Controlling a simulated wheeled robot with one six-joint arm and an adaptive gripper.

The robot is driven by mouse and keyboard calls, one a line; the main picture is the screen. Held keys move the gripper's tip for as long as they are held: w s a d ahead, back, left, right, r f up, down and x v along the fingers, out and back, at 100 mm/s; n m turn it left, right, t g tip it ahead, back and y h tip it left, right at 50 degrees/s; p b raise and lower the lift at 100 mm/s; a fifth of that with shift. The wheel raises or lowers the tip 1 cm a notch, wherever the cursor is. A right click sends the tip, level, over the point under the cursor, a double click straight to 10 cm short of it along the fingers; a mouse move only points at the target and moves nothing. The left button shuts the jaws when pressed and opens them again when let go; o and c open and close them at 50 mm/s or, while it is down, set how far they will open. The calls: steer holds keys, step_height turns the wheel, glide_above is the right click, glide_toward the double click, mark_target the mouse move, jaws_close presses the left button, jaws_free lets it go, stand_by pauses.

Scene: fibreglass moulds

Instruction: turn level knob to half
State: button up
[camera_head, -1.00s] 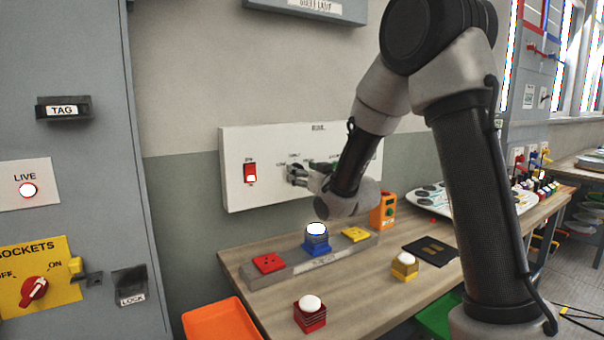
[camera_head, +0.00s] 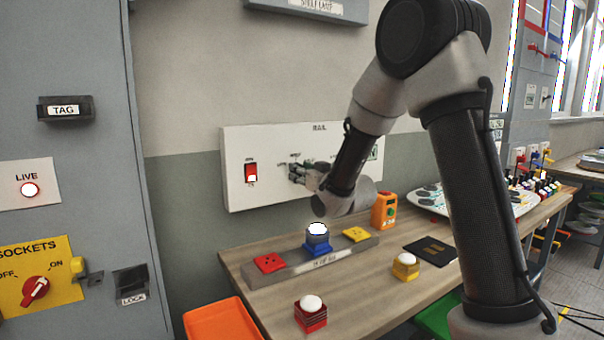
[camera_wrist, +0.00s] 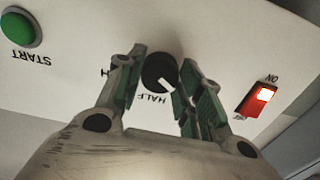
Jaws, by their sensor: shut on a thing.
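The level knob (camera_wrist: 158,70) is black and round with a white pointer, on a white panel (camera_head: 238,190) on the wall. In the wrist view the pointer slants down and right, towards the right end of the word HALF (camera_wrist: 148,98). My gripper (camera_wrist: 160,82) is shut on the knob, with one green-padded finger on each side. A letter H shows beside the left finger; the rest of that label is hidden. In the head view my gripper (camera_head: 297,173) is at the panel, and it mostly hides the knob.
A lit red ON switch (camera_head: 251,173) is left of the knob on the panel. A green START button (camera_wrist: 21,27) shows in the wrist view. Below, the bench holds a blue-based lamp (camera_head: 317,238), an orange box (camera_head: 385,211) and a grey strip with sockets.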

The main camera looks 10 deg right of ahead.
steer(key=m, duration=1.1)
stand_by(0.3)
steer(key=shift+m, duration=0.3)
steer(key=o, duration=1)
